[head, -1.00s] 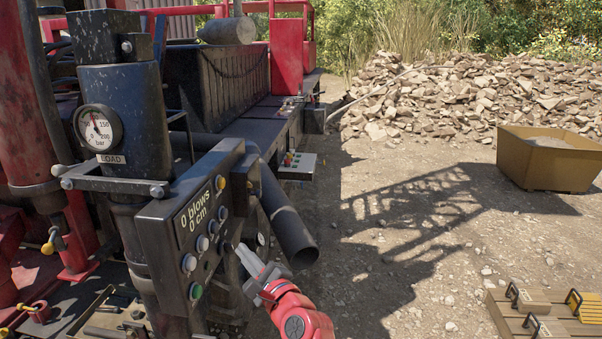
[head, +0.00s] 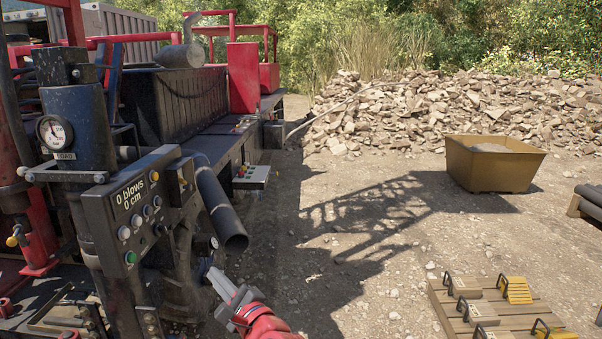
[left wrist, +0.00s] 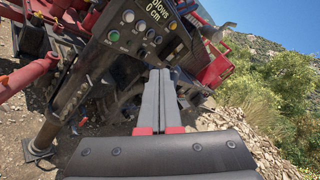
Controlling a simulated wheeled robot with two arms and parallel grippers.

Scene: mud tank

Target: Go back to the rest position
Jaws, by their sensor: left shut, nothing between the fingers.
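My left gripper (head: 218,282) is in the lower middle of the head view, on a red forearm, to the right of and below the control panel. Its fingers are shut with nothing between them. In the left wrist view the closed grey fingers (left wrist: 158,98) point up toward the panel, which is tilted in that picture. The black control panel (head: 117,212) reads "0 blows 0 cm" and has a green button (head: 130,257) and several grey knobs. The fingers look apart from the panel. My right gripper does not show in either view.
A pressure gauge (head: 54,132) is on the rig column at the left. A dark pipe (head: 221,215) slants down behind the panel. An ochre bin (head: 490,170) stands on gravel before a rubble heap (head: 430,105). A wooden pallet (head: 447,308) with handled blocks lies lower right. The middle ground is clear.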

